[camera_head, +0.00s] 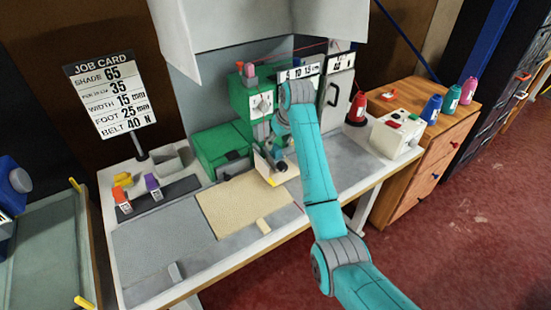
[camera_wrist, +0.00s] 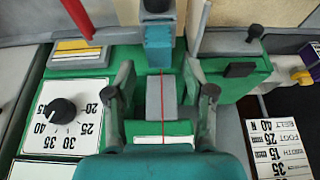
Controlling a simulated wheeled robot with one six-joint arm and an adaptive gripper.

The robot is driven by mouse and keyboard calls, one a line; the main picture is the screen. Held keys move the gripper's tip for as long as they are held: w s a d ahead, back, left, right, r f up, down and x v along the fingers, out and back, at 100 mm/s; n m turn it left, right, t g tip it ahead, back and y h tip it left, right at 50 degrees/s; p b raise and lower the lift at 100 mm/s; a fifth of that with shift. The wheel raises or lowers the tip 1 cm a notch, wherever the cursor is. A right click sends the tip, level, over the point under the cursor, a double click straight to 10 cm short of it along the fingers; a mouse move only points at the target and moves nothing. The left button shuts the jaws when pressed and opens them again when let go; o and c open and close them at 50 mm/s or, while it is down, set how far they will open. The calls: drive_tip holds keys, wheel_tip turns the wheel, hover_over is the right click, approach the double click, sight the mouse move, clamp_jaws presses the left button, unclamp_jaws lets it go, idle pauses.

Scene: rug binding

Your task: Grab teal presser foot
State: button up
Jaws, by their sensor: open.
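A small teal block, which looks like the teal presser foot (camera_wrist: 159,48), sits under a dark round part on the green sewing machine in the wrist view. My gripper (camera_wrist: 158,76) is open, with one grey finger on each side. The teal block lies just past the fingertips, roughly centred between them. I cannot tell whether the fingers touch anything. In the head view my gripper (camera_head: 268,130) is at the front of the green machine (camera_head: 238,96), and I cannot make out the teal foot clearly there.
A dark tray (camera_head: 183,187) at the left holds an orange foot (camera_head: 121,197) and a purple foot (camera_head: 152,184). A tan rug piece (camera_head: 235,203) lies on the table. A red thread (camera_wrist: 162,100) runs between my fingers. The machine's dial (camera_wrist: 62,112) is close on the left.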

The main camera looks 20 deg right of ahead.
sight(276, 147)
drive_tip(key=x, duration=0.5)
drive_tip(key=shift+s+d, duration=0.1)
drive_tip(key=shift+s, duration=0.05)
clamp_jaws()
